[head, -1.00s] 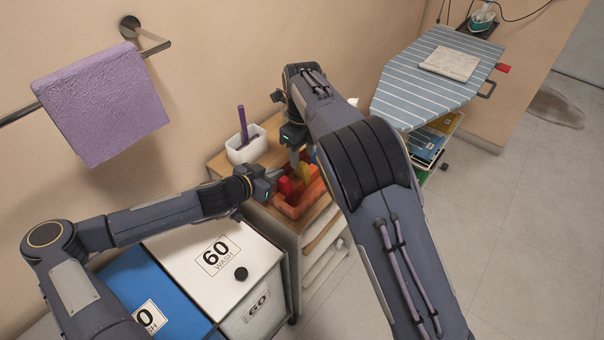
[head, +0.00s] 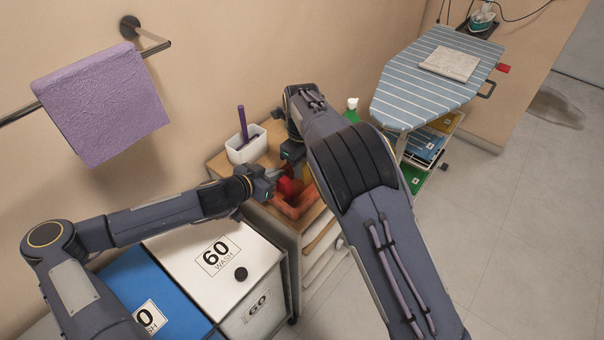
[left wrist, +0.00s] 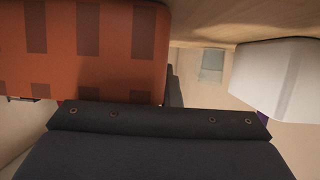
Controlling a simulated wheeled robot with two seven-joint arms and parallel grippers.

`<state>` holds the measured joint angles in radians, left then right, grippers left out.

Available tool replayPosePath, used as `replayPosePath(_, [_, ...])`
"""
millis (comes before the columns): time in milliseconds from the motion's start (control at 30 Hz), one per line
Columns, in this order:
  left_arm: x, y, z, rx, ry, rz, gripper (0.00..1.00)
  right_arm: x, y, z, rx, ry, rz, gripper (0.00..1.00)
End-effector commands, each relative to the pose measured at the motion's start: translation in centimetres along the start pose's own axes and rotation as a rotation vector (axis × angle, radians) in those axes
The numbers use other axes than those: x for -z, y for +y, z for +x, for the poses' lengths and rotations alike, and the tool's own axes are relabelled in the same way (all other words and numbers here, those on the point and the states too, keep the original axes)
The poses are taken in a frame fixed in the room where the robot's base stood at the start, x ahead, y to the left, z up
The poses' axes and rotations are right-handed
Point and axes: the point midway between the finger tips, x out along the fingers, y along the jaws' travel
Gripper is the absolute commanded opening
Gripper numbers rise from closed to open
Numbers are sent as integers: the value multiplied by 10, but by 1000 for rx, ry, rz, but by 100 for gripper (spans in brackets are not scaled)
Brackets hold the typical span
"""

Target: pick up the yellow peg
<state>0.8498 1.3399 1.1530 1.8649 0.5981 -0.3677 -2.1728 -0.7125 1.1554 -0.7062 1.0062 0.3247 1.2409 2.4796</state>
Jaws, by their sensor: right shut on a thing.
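The orange basket (head: 296,212) stands on a wooden-topped cart, with a red item (head: 288,187) in it. The yellow peg (head: 304,172) shows only as a sliver at the basket, mostly hidden by my right arm. My right gripper (head: 298,167) points down over the basket and is shut on the yellow peg; the grip itself is largely hidden. My left gripper (head: 279,173) is at the basket's left edge, near the red item. Its finger opening is unclear. The left wrist view shows the basket's woven side (left wrist: 80,45) close by.
A white bin (head: 247,146) with a purple stick stands left of the basket; it also shows in the left wrist view (left wrist: 275,80). A green bottle (head: 351,112) stands behind my right arm. White and blue wash hampers are in front. An ironing board (head: 425,85) is at right.

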Motion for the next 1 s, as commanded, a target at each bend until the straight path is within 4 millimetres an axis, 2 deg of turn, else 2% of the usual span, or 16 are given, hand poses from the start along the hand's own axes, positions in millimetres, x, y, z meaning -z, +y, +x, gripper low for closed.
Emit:
replayPosePath(267, [0,0,0,0,0,0,0,0,0,-6,1,-2,0,0])
replayPosePath(367, [0,0,0,0,0,0,0,-1,0,-20,2,-4,0,0])
replayPosePath(700, [0,0,0,0,0,0,0,-1,0,-84,2,-3,0,0])
replayPosePath(833, [0,0,0,0,0,0,0,0,0,-97,0,-2,0,0])
replayPosePath(1000, [0,0,0,0,0,0,0,0,0,-101,0,0,0,0])
